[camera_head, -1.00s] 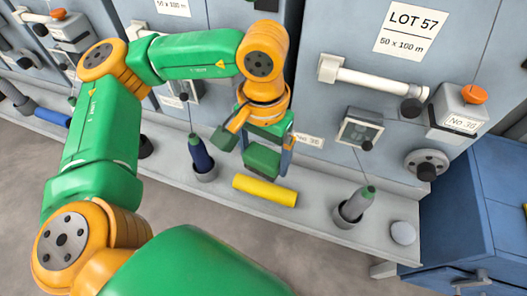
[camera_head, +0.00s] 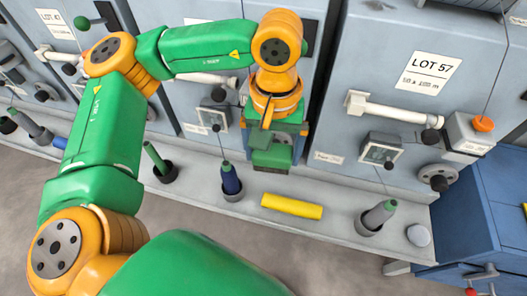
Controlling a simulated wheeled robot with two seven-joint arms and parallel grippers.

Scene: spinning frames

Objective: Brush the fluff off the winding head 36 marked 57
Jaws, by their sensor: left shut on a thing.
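The winding head (camera_head: 410,100) is the grey panel with the sign LOT 57 (camera_head: 429,72). A small box on its right side (camera_head: 468,134) bears a number plate too small to read surely. On the panel are a white bar (camera_head: 397,109) with a dark end, a small screen unit (camera_head: 381,151) and a round grey disc (camera_head: 438,177). I cannot make out fluff on it. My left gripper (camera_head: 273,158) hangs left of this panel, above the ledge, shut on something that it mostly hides. My right gripper is not in view.
The ledge (camera_head: 330,222) carries a yellow tube (camera_head: 291,206), a blue bobbin (camera_head: 231,180), a grey bobbin (camera_head: 378,216), a green-tipped spindle (camera_head: 157,160) and a pale round piece (camera_head: 418,235). A blue cabinet (camera_head: 470,225) stands at the right. More similar panels lie left.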

